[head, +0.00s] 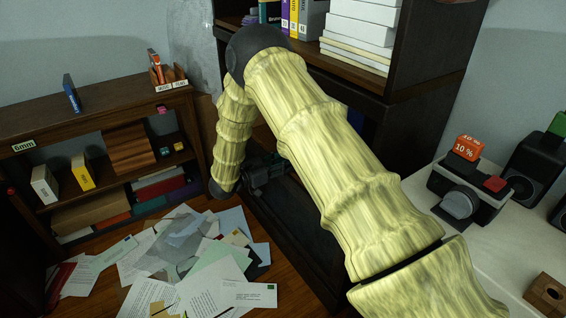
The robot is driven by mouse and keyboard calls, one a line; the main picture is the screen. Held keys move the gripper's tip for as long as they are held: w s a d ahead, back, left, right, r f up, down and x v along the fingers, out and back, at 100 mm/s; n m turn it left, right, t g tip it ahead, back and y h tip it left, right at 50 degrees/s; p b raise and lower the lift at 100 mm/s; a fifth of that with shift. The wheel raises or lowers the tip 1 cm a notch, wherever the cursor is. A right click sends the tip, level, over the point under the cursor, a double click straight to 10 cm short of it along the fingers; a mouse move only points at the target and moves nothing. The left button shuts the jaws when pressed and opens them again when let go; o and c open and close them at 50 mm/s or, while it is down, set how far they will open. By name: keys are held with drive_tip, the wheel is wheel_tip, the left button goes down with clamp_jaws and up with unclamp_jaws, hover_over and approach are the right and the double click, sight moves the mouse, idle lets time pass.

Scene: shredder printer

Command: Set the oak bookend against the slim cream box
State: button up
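A narrow cream box (44,184) stands upright on the middle shelf of the low bookcase at the left, and looks like the slim cream box. I cannot pick out the oak bookend with certainty. A striped brown wooden piece (130,149) stands on the same shelf, further right. My gripper (266,173) is dark and partly hidden behind my arm, right of the low bookcase and beside the dark cabinet. Its fingers are too small and dark to show whether they are open or hold anything.
A yellow box (82,172) stands just right of the cream box. The low bookcase (95,112) has a blue upright item (71,93) on top. Papers (190,255) cover the wooden surface in front. A tall dark shelf (428,50) rises behind my arm. A pale desk (480,235) holds a camera-like device (466,195).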

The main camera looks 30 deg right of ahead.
drive_tip(key=a, duration=1.2)
drive_tip(key=shift+s, duration=0.45)
